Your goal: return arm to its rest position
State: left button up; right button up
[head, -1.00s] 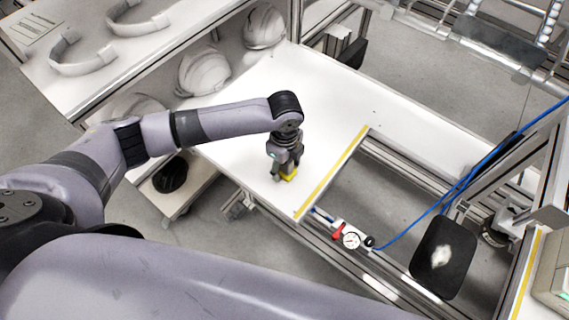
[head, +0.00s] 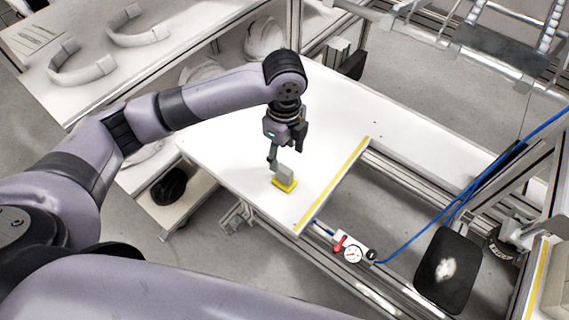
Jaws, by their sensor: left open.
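My left arm reaches in from the left over the white table (head: 245,192). Its gripper (head: 285,157) points down, open and empty, above a small grey and yellow block (head: 285,180). The block stands on the table near the yellow-striped edge, with its yellow part at the bottom. The gripper's fingers are close to the block in the picture; a small gap above it seems to show, but I cannot tell its exact size. My right gripper is not in view.
White helmet shells (head: 264,38) sit on a shelf behind the arm. Curved white parts (head: 82,62) lie on the upper left surface. The table's right part is clear.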

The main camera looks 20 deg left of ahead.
pick_arm(q)
jog(key=shift+r, duration=0.55)
